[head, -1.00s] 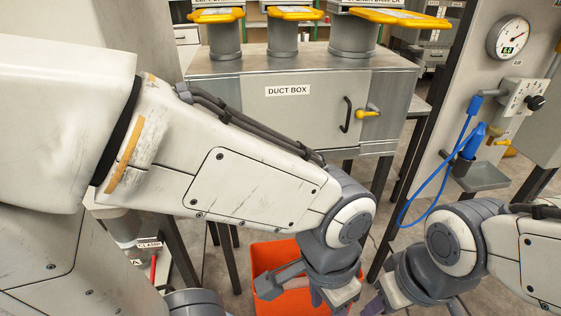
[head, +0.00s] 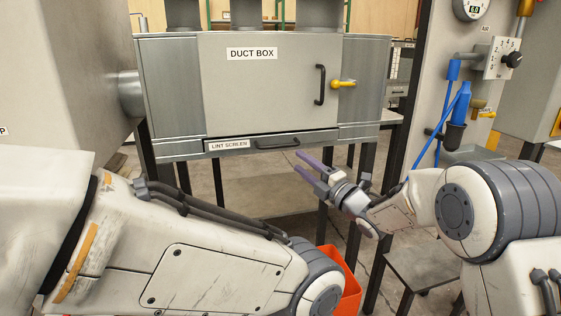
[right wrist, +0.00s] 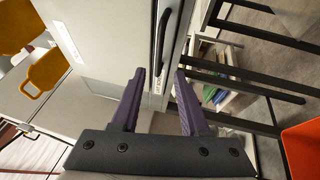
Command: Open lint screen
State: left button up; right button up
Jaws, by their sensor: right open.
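The lint screen (head: 240,143) is a narrow labelled drawer front along the bottom of the grey duct box, seen flush with it. Its dark bar handle (head: 276,144) is at the drawer's right part; the handle also shows in the right wrist view (right wrist: 162,38). My right gripper (head: 298,164) is open and empty, its purple fingers pointing left just below and in front of the handle's right end. In the right wrist view the fingers (right wrist: 160,72) are apart, with the handle beyond their tips. My left forearm shows at lower left; its gripper is out of frame.
The duct box (head: 270,90) has a door with a dark handle (head: 320,85) and a yellow latch (head: 343,84) above the drawer. An orange bin (head: 351,290) stands below. Dark stand legs are under the box. A blue tool (head: 459,115) hangs on the panel at right.

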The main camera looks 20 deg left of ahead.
aim_at(280, 146)
jog(key=p+x, duration=0.1)
jog(key=x, duration=0.9)
jog(key=shift+w+a+r, duration=0.1)
jog(key=shift+r, duration=0.05)
grip_shut()
dwell(1.2)
